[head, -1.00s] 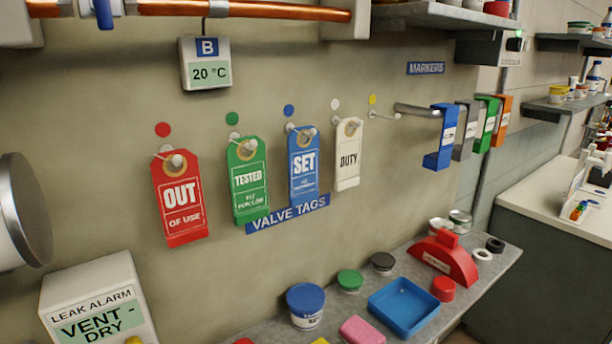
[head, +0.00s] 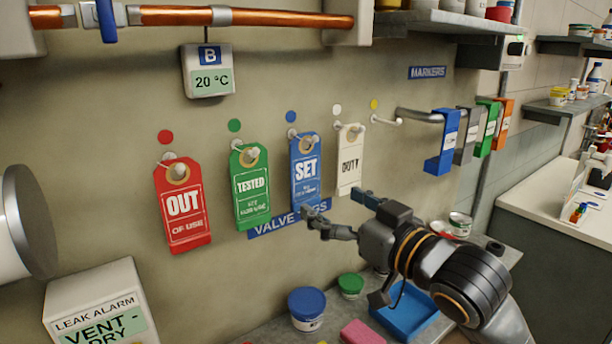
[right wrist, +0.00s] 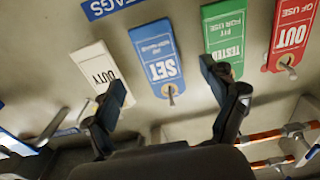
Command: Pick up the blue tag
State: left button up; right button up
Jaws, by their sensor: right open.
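The blue tag (head: 305,178), marked SET, hangs on a wall peg between the green TESTED tag (head: 250,186) and the white DUTY tag (head: 349,162). In the right wrist view the blue tag (right wrist: 158,54) appears upside down, between and beyond the two fingers. My right gripper (head: 339,202) is open and empty, in front of the wall near the blue tag's lower end. It also shows in the right wrist view (right wrist: 165,88) with its fingers wide apart. My left gripper is not in view.
A red OUT OF USE tag (head: 182,205) hangs at the left. A blue VALVE TAGS label (head: 270,228) is under the tags. A shelf below holds a blue-lidded jar (head: 306,308) and a blue tray (head: 408,318). Coloured markers hang on a rail (head: 420,116) at the right.

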aim_at(306, 188)
jog(key=x, duration=0.3)
jog(key=shift+w+a+p, duration=0.15)
jog(key=shift+w+p, duration=0.05)
jog(key=shift+p, duration=0.1)
jog(key=p+x, duration=0.2)
jog(key=x, duration=0.2)
jog(key=shift+w+f, duration=0.15)
jog(key=shift+w, duration=0.25)
jog(key=shift+w+a+f, duration=0.1)
jog(key=shift+w+a, duration=0.1)
jog(key=shift+a, duration=0.1)
jog(key=shift+d, duration=0.1)
jog(key=shift+c, duration=0.8)
jog(key=c, duration=0.8)
